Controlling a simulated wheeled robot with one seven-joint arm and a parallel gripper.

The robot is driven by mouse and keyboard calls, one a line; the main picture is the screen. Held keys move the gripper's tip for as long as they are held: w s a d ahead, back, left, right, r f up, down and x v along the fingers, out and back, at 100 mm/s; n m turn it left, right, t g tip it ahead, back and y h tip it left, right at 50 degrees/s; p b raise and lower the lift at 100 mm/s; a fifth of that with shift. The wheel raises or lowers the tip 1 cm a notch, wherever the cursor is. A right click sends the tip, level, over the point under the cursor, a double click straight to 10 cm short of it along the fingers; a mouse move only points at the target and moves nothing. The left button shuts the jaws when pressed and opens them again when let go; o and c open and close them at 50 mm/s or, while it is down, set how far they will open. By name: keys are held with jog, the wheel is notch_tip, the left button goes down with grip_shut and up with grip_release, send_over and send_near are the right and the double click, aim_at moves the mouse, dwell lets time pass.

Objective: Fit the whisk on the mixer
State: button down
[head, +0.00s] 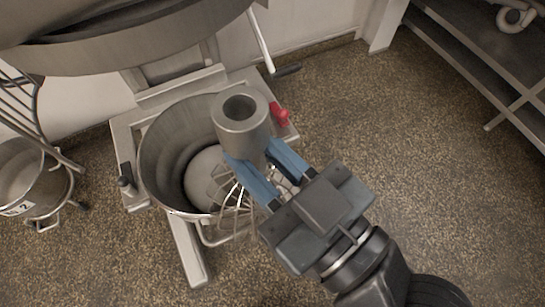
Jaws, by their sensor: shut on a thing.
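The whisk (240,118) is a grey metal attachment with a thick hollow hub facing up and wire loops below. My gripper (262,172) has blue fingers shut on the whisk just below its hub. It holds the whisk roughly upright over the right side of the mixer bowl (160,160). The wires hang at the bowl's right rim; whether they touch it cannot be told. The mixer (130,35) has a large grey head across the upper left. Its underside and the fitting for the whisk are hidden from this view.
The bowl sits in the mixer's frame (188,250), with a red-knobbed lever (280,115) at right. A second metal bowl (35,180) stands at far left beside a wire attachment (30,120). A metal shelf (480,60) is at upper right. The speckled floor (410,150) between is clear.

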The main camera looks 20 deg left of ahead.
jog(key=w+a+f, duration=0.2)
jog(key=w+a, duration=0.1)
jog(key=a, duration=0.4)
jog(key=w+a+f, duration=0.3)
jog(key=w+a, duration=0.1)
jog(key=a, duration=0.4)
jog(key=shift+p, duration=0.3)
dwell(1.4)
jog(key=shift+w, duration=0.1)
jog(key=shift+r+p, duration=1.2)
jog(key=shift+r, duration=0.75)
dwell(2.8)
